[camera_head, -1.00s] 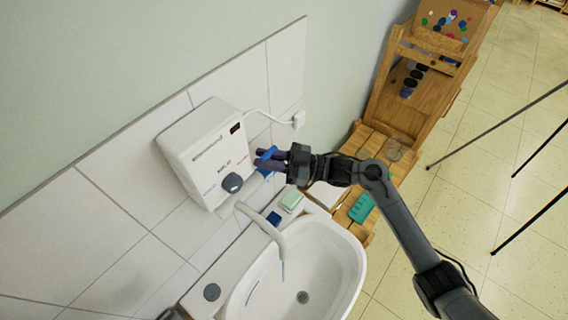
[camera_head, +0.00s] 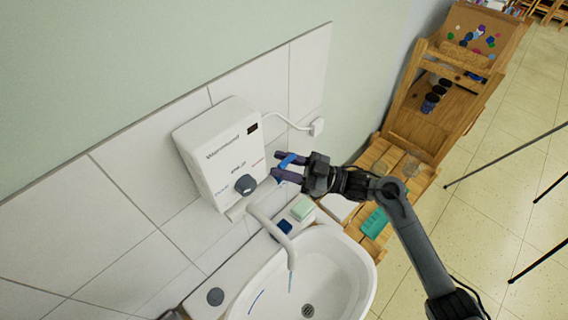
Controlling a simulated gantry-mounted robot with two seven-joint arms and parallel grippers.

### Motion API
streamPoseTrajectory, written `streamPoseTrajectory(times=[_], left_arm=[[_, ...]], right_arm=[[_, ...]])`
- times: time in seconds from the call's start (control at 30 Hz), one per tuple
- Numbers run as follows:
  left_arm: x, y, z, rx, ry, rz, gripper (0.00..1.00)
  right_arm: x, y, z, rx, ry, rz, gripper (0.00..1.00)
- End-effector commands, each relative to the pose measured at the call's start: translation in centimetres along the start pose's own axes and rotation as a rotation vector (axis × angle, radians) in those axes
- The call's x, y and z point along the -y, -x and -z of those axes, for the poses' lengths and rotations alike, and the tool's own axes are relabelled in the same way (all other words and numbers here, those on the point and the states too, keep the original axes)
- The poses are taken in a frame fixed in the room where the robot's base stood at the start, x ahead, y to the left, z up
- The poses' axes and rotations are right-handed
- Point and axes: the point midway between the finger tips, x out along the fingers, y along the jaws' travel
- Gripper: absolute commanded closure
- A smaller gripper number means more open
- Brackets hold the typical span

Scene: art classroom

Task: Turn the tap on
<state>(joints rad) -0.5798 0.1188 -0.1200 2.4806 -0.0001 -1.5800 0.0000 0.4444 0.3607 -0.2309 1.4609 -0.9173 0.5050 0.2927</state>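The tap is a white curved spout (camera_head: 270,226) that comes out under a white box heater (camera_head: 222,150) on the tiled wall and bends down over the white basin (camera_head: 346,262). A round dark grey knob (camera_head: 245,184) sits on the heater's lower front. My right gripper (camera_head: 281,168) is just right of the heater, apart from the knob. Its two purplish fingers are spread, pointing left toward the heater. Blue shows at the fingers; I cannot tell if it is part of them.
A dark blue sponge (camera_head: 284,226) and a green soap bar (camera_head: 303,208) lie on the basin ledge below my gripper. A white cable runs to a wall socket (camera_head: 317,126). A wooden bench with a teal item (camera_head: 375,223) stands to the right. Blue streaks mark the basin.

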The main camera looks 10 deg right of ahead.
Motion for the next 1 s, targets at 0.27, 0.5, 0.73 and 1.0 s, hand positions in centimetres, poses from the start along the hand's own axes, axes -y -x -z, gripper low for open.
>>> streamPoseTrajectory(times=[0.27,0.5,0.73,1.0], left_arm=[[0.2,-1.0,-0.4,0.002,-0.008,0.006,0.57],[0.1,-2.0,-0.7,0.002,-0.006,0.005,0.57],[-0.1,-2.5,-0.8,0.001,0.001,-0.001,0.57],[-0.2,-2.6,-0.8,0.0,0.006,-0.005,0.57]], right_arm=[[0.0,3.1,-0.3,0.004,0.001,-0.001,0.64],[0.1,7.3,-0.3,0.003,0.001,-0.001,0.64],[0.0,10.0,-0.2,0.002,0.0,-0.001,0.64],[0.0,10.7,0.0,-0.001,0.0,0.0,0.64]])
